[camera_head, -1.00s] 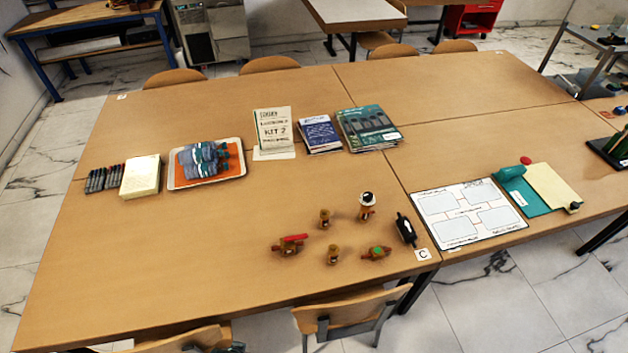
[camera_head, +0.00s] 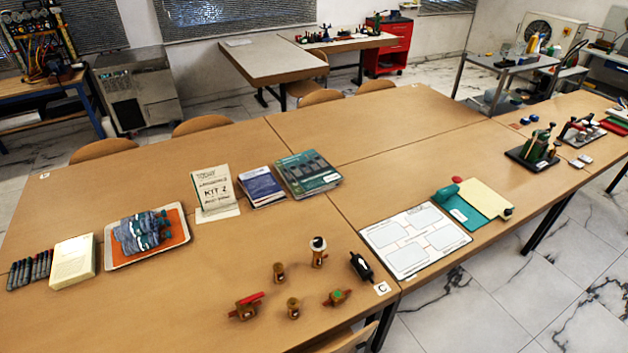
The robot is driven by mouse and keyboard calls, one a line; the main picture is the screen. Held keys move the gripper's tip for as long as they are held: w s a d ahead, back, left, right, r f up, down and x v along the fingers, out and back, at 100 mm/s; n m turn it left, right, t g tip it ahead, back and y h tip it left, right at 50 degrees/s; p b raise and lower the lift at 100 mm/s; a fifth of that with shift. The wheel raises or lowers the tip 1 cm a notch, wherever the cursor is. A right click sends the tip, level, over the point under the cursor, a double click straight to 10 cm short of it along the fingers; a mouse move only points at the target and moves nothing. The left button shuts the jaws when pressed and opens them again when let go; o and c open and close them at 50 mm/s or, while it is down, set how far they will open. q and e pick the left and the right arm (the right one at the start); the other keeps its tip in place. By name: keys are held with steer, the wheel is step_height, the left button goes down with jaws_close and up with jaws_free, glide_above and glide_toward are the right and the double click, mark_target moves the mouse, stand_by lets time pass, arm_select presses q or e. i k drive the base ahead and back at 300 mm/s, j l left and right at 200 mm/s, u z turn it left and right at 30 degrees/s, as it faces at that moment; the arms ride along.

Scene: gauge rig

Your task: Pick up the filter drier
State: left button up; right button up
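A small black cylindrical part with a white label, which looks like the filter drier (camera_head: 361,267), lies on the wooden table near its front edge, just above the white card marked C (camera_head: 382,289). To its left stand a brass fitting with a black and white top (camera_head: 318,252), two small brass fittings (camera_head: 279,272) (camera_head: 293,308), a brass valve with a red handle (camera_head: 246,307) and a brass part with a green face (camera_head: 337,298). Neither of my grippers is in view.
A white sheet with boxes (camera_head: 416,240) lies right of the black part, with a teal clipboard (camera_head: 462,212) beyond. Booklets (camera_head: 308,174), an orange-lined tray (camera_head: 183,238) and markers (camera_head: 30,270) sit farther back and left. The table's (camera_head: 190,300) front left is clear.

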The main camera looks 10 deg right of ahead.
mark_target(361, 267)
steer(key=i+l+u, duration=0.1)
steer(key=l, duration=0.6)
steer(key=l+u, duration=0.15)
steer(key=l, duration=0.55)
steer(key=i, duration=0.05)
